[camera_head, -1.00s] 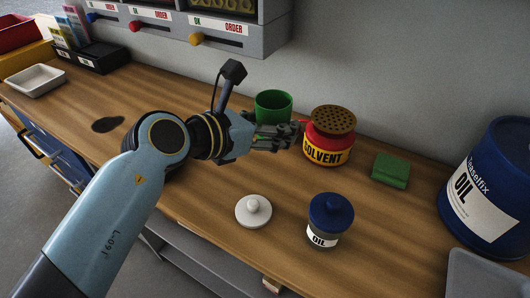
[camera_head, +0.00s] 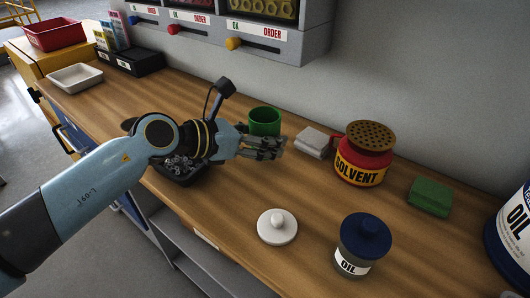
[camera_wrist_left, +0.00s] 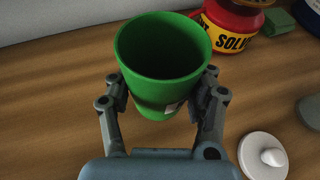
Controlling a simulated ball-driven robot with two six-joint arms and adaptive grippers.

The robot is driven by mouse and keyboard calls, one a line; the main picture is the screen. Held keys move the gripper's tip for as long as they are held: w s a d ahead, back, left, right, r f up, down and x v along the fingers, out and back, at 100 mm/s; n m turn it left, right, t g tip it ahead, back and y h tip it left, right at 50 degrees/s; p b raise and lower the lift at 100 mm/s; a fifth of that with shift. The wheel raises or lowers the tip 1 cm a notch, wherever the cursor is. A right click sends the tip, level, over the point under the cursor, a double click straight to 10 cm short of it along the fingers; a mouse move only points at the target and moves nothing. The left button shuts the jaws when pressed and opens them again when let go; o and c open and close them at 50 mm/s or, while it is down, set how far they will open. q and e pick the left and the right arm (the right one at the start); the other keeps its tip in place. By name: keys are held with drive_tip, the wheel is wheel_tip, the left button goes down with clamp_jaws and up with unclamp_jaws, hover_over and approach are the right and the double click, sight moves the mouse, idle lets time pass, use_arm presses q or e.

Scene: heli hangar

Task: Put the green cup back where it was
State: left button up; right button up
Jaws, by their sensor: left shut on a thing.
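The green cup (camera_head: 265,121) is upright, with its open top up, near the back of the wooden bench. My left gripper (camera_head: 268,147) is shut on it from the front. In the left wrist view the cup (camera_wrist_left: 160,65) sits between both fingers of the left gripper (camera_wrist_left: 160,98), and its inside looks empty. The fingers hide its lower part in the head view, and I cannot tell whether its base touches the bench. My right gripper is in neither view.
Right of the cup are a folded light cloth (camera_head: 313,142), a red solvent tin (camera_head: 363,157) and a green sponge (camera_head: 430,197). A white lid (camera_head: 277,226) and an oil jar (camera_head: 361,245) stand in front. A dark tray of small parts (camera_head: 181,169) lies under my left arm.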

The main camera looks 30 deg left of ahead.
use_arm(q)
wheel_tip(320, 180, down, 3)
drive_tip(key=shift+f+b, duration=0.1)
drive_tip(key=shift+b, duration=0.3)
drive_tip(key=shift+f, duration=0.25)
drive_tip(key=shift+f, duration=0.1)
drive_tip(key=o, duration=1.3)
